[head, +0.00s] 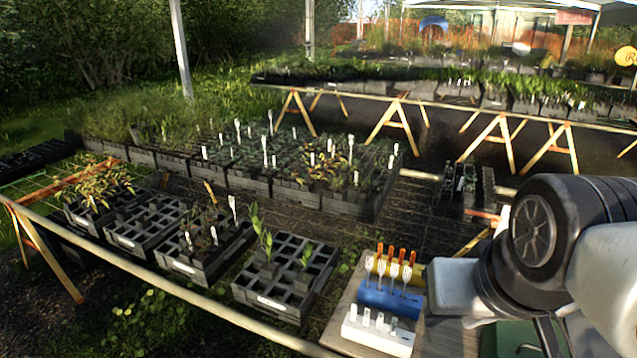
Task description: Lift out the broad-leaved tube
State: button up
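A dark grid crate (268,304) with a white label stands at the front of the mesh bench, mostly with empty cells. It holds a taller green leafy tube plant (264,240) at its back left and a shorter green one (306,257) at its right. Both have fairly wide leaves; I cannot tell for certain which is the broad-leaved tube. Both stand upright in the crate. My arm fills the lower right of the head view, well to the right of the crate. My gripper's fingertips do not show.
More crates stand to the left, one with reddish-yellow plants (100,187). A wooden rail (190,291) runs along the bench front.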

aim_at(261, 256)
jog(key=i+j, duration=0.1)
jog(key=j, duration=0.35)
jog(key=i+j, duration=0.1)
jog(key=j, duration=0.35)
jog(key=i+j, duration=0.1)
jog(key=j, duration=0.3)
jog(key=i+j+z, duration=0.1)
jog(key=j, duration=0.35)
jog(key=i+j, duration=0.1)
jog(key=j, duration=0.35)
jog(key=i+j, duration=0.7)
jog(key=j, duration=0.15)
